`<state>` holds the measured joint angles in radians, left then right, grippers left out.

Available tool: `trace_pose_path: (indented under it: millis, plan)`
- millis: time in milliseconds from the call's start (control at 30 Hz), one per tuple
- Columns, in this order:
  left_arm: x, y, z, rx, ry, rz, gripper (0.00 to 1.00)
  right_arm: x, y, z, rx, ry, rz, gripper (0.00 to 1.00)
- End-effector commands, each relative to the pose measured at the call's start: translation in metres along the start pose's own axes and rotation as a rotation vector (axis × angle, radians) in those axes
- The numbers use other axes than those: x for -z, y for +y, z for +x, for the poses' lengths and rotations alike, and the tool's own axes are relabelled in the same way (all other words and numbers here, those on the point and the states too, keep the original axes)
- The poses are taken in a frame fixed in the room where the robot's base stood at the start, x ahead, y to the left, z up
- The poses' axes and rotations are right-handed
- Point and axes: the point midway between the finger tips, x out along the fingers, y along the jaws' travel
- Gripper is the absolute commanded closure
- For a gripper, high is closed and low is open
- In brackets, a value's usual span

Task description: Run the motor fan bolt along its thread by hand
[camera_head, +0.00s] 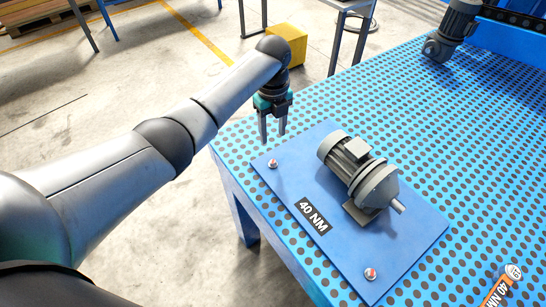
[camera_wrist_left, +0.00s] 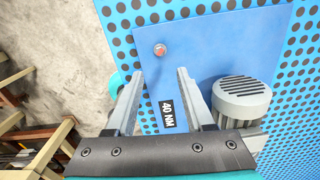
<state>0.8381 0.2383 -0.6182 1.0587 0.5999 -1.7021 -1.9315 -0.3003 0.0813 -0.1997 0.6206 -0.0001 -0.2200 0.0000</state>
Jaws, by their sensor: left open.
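A blue plate (camera_head: 330,240) with a "40 NM" label lies on the dotted bench. A grey motor (camera_head: 357,170) with a ribbed fan end sits on it; its fan cover (camera_wrist_left: 242,97) shows in the left wrist view. One red-and-silver bolt (camera_head: 273,163) is in the plate's corner by the fan end. It also shows in the wrist view (camera_wrist_left: 160,49), just beyond the fingertips. A second bolt (camera_head: 370,273) is in the corner by the shaft end. My left gripper (camera_head: 273,138) is open and empty, fingers pointing down near the fan-end bolt, not around it.
The blue bench (camera_head: 440,130) with dark dots has free room right of the plate. Another motor (camera_head: 452,32) is at its far end. An orange "40 NM" tool (camera_head: 503,288) is partly seen at lower right. A yellow box (camera_head: 287,46) stands on the floor behind.

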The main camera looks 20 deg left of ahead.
Motion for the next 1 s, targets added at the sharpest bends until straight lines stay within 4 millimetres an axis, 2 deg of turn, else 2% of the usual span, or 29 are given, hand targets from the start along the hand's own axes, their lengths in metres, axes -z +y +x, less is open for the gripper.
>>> trace_pose_path:
  millis: [33,200,500,700,1000]
  plan:
    - [0.001,0.001,0.014,-0.004,0.003,-0.001,0.47,0.000,0.000,0.002,0.000,0.001,0.000,0.43]
    - [0.001,0.000,0.049,-0.002,0.002,-0.002,0.47,0.000,0.000,0.007,0.000,0.001,0.000,0.43]
    - [0.001,0.000,0.097,-0.002,0.001,-0.001,0.47,-0.001,-0.001,0.019,0.001,0.001,0.000,0.43]
    - [0.000,0.000,0.111,0.000,0.000,-0.001,0.47,-0.001,-0.002,0.024,0.002,0.001,0.001,0.43]
    - [0.000,0.000,0.113,0.001,-0.001,-0.001,0.47,-0.002,-0.002,0.025,0.002,0.001,0.001,0.43]
